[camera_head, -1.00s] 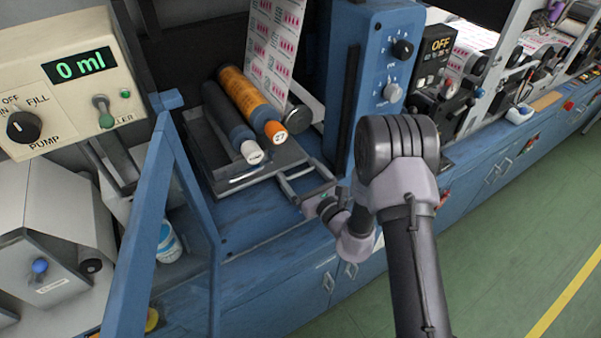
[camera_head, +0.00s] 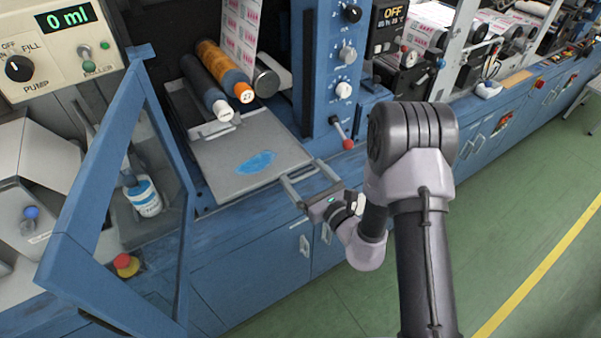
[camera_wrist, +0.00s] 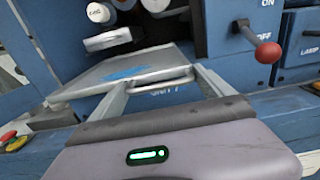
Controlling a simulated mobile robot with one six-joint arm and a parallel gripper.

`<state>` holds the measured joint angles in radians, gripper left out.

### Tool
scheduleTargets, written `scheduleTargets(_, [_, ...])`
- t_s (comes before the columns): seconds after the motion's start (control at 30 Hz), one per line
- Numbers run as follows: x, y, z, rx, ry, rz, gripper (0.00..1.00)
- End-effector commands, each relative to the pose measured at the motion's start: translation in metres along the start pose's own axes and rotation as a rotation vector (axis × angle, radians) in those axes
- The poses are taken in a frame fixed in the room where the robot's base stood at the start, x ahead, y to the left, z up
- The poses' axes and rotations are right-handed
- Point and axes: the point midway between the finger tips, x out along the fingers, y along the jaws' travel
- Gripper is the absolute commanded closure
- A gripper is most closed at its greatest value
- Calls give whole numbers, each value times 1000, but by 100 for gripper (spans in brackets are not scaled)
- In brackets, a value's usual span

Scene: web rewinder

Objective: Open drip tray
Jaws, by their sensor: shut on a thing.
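The drip tray (camera_head: 248,168) is a flat grey metal tray with a blue ink puddle (camera_head: 255,163) on it. It sticks out toward the front from beneath the rollers. In the wrist view the tray (camera_wrist: 100,78) lies ahead, with its pale front handle (camera_wrist: 160,83) between my fingers. My gripper (camera_head: 302,172) is at the tray's front right corner, shut on the handle. In the wrist view my gripper (camera_wrist: 162,80) has one finger at each end of the handle. The exact finger contact is too small to tell.
An orange roller (camera_head: 225,68) and a dark roller (camera_head: 206,88) lie above the tray's back. A red-knobbed lever (camera_head: 343,137) is on the blue panel right of the tray. A blue framed guard (camera_head: 117,175) stands open at left. Open green floor lies in front of the cabinets.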

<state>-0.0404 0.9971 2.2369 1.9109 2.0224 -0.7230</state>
Motion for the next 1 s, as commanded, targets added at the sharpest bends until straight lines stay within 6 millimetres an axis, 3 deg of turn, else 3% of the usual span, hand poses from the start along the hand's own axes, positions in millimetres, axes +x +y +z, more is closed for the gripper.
scheduleTargets(0.53, [-7, -2, 1, 1, -3, -7, 82])
scheduleTargets(0.57, [-7, -2, 1, 1, -3, -7, 7])
scheduleTargets(0.6, [-7, -3, 1, 1, -4, -7, 1])
scheduleTargets(1.0, [-7, -1, 1, 1, -2, -2, 1])
